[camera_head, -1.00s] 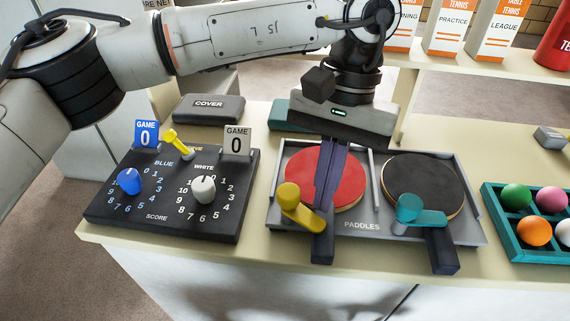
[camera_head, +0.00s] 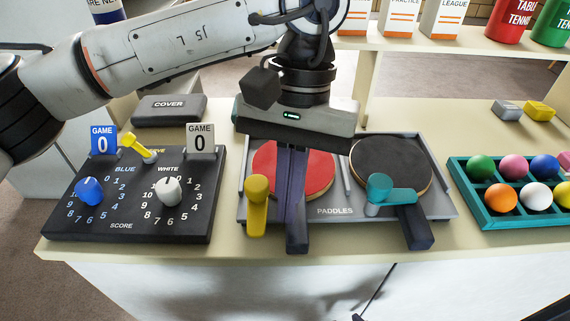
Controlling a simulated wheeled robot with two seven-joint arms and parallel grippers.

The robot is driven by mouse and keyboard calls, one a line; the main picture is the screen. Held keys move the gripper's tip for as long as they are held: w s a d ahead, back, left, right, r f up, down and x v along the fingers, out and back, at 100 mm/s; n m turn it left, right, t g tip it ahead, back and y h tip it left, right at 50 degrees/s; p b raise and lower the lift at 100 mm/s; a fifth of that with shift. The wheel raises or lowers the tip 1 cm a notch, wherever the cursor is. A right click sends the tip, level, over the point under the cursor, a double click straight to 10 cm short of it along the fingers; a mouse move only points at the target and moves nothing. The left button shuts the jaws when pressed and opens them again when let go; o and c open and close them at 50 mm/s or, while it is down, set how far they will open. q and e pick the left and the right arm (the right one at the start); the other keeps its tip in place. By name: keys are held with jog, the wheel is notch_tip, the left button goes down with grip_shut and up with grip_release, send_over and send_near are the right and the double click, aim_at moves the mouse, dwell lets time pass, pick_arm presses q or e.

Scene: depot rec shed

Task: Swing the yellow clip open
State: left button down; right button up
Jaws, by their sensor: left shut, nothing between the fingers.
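The yellow clip (camera_head: 257,205) is at the front left of the grey paddle tray (camera_head: 447,208). Its arm points toward the front edge, beside the handle of the red paddle (camera_head: 265,165) and not across it. A teal clip (camera_head: 380,190) lies across the handle of the black paddle (camera_head: 392,160). My left gripper (camera_head: 290,203) is shut and empty, pointing down over the red paddle just right of the yellow clip. Its fingers hide part of that paddle; I cannot tell whether they touch the clip.
A black score board (camera_head: 130,230) with blue and white knobs and a small yellow lever (camera_head: 137,147) stands at left. A cover box (camera_head: 168,110) is behind it. A teal ball tray (camera_head: 478,210) is at right. Counter is clear between the two trays.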

pick_arm(q)
jog(key=shift+w+a, duration=0.1)
pick_arm(e)
jog(key=shift+w+r, duration=0.1)
pick_arm(q)
jog(key=shift+w+a, duration=0.45)
jog(key=shift+w, duration=0.1)
pick_arm(e)
jog(key=shift+w, duration=0.1)
pick_arm(q)
jog(key=shift+d, duration=0.1)
